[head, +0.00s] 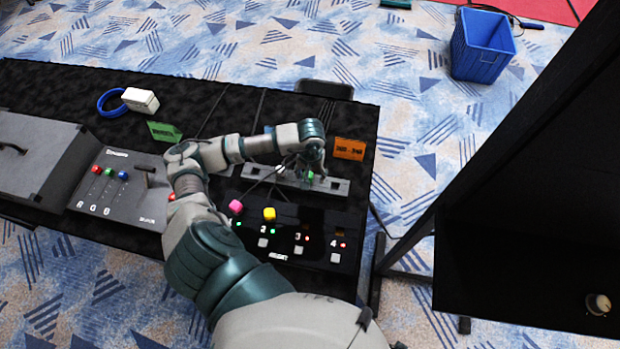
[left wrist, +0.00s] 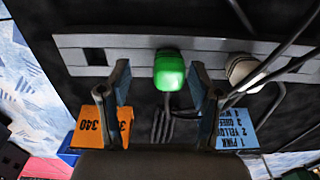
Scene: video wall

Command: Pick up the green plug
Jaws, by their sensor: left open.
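The green plug (left wrist: 169,70) sits in a grey power strip (left wrist: 90,57) in the left wrist view, with a cable running from it. In the head view the plug is a small green patch (head: 310,175) on the strip (head: 337,187), partly hidden by my arm. My left gripper (left wrist: 159,82) is open, with one finger on each side of the plug and apart from it. In the head view this gripper (head: 298,168) is over the strip. A white plug (left wrist: 243,68) sits in the strip to the right of the green one. My right gripper is not in view.
Black cables (left wrist: 275,62) cross near the right finger. An orange card (head: 349,149) stands behind the strip. A blue bin (head: 482,47) is on the floor.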

